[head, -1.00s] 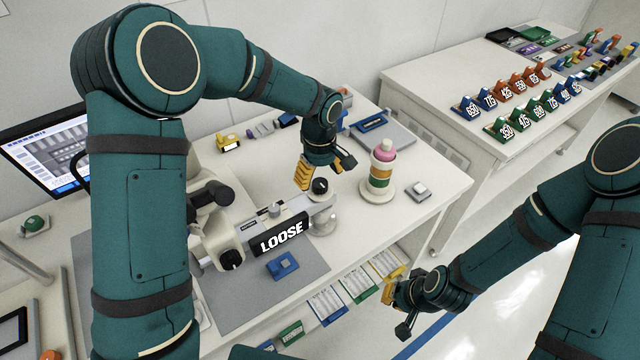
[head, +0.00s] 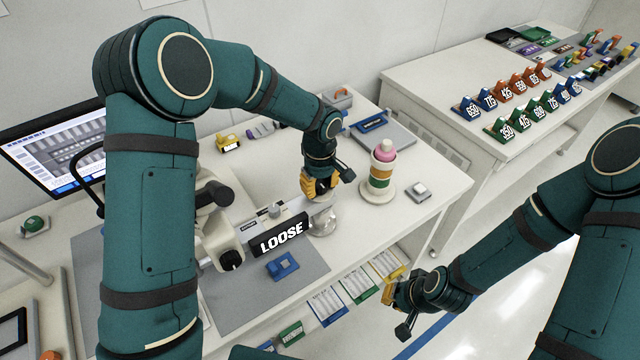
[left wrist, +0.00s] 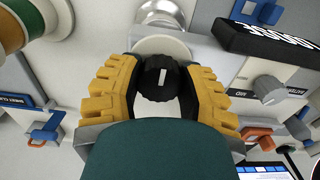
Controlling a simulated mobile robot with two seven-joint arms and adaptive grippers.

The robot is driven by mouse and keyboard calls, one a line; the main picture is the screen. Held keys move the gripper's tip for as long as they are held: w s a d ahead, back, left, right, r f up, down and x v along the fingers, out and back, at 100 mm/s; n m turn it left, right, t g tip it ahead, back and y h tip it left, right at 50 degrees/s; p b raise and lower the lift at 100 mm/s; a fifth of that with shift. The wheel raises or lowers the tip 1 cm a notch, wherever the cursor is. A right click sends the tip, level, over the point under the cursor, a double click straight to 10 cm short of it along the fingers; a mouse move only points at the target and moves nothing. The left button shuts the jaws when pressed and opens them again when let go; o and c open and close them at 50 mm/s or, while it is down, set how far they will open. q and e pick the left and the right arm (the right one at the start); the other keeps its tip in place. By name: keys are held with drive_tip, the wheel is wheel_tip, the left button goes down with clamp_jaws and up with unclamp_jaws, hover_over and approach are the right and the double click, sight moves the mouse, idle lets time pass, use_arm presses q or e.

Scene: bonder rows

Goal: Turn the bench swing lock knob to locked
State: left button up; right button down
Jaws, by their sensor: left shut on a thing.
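The swing lock knob (left wrist: 157,77) is black and ribbed with a white pointer line. In the left wrist view it sits between the yellow fingers of my left gripper (left wrist: 158,90), which are closed around its sides. In the head view my left gripper (head: 320,187) points down over the end of the swing arm and hides the knob. A black sign (head: 284,235) on the arm reads LOOSE. My right gripper (head: 405,305) hangs off the bench's front edge; whether its fingers are apart is unclear.
A small white block (head: 418,191) lies farther right. A blue piece (head: 283,265) lies on the grey mat (head: 240,290). A second bench (head: 440,85) holds numbered blocks.

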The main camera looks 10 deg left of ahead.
use_arm(q)
drive_tip(key=shift+m, duration=0.3)
drive_tip(key=m+b, duration=0.1)
drive_tip(key=m, duration=0.2)
drive_tip(key=shift+m, duration=0.3)
drive_tip(key=m, duration=0.4)
drive_tip(key=shift+m, duration=0.3)
drive_tip(key=m, duration=0.4)
drive_tip(key=shift+m, duration=2.5)
drive_tip(key=o, duration=1.2)
